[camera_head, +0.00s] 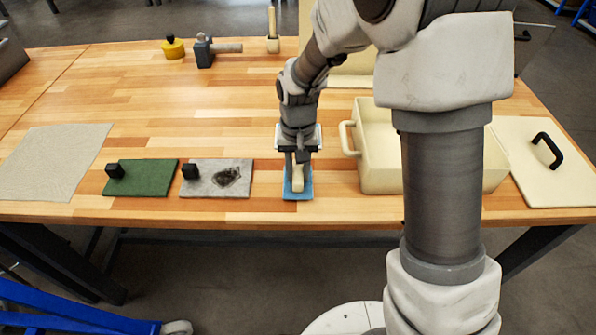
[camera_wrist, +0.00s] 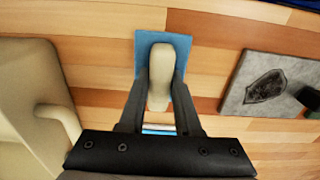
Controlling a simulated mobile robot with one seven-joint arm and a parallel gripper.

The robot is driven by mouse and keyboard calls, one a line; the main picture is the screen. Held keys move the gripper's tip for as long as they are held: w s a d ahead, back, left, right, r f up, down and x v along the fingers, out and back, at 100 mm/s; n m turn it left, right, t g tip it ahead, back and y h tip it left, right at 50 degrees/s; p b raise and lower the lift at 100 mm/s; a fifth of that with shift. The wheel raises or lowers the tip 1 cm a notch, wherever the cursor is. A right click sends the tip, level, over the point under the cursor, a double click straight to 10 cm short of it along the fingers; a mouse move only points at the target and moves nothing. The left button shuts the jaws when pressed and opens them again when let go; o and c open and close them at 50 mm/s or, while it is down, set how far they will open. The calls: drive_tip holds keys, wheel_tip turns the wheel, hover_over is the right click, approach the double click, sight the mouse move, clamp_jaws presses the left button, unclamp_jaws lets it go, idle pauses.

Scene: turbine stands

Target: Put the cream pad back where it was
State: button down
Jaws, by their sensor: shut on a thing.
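A cream, rounded, elongated piece (camera_head: 297,178), the likeliest match for the cream pad, is between the fingers of my gripper (camera_head: 297,165). It also shows in the wrist view (camera_wrist: 168,58), where both fingers of my gripper (camera_wrist: 161,92) close on its sides. My gripper points down. A blue square (camera_head: 298,195) lies directly under the cream piece and shows around it in the wrist view (camera_wrist: 146,48). I cannot tell whether the cream piece rests on the blue square or is just above it. The fingers hide part of both.
A grey stained plate (camera_head: 230,190) and a green plate (camera_head: 150,178), each with a black knob, lie left. A beige mat (camera_head: 50,160) is farther left. A cream bin (camera_head: 380,178) stands close right, with a cream lid (camera_head: 558,185) beyond.

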sight(298, 170)
drive_tip(key=shift+f, duration=0.35)
drive_tip(key=shift+f, duration=0.1)
drive_tip(key=shift+f, duration=0.15)
drive_tip(key=c, duration=0.6)
unclamp_jaws()
wheel_tip(298, 170, up, 12)
drive_tip(key=r+p, duration=0.1)
drive_tip(key=s+d+r+t, duration=0.2)
drive_tip(key=s+d+r, duration=0.3)
drive_tip(key=s, duration=0.4)
drive_tip(key=s+d+r+t, duration=0.3)
drive_tip(key=s+d+r, duration=0.2)
drive_tip(key=s+d, duration=0.2)
drive_tip(key=s, duration=0.2)
drive_tip(key=shift+s+d+r+t, duration=0.25)
drive_tip(key=shift+s+r+t, duration=0.05)
drive_tip(key=shift+s+r, duration=0.1)
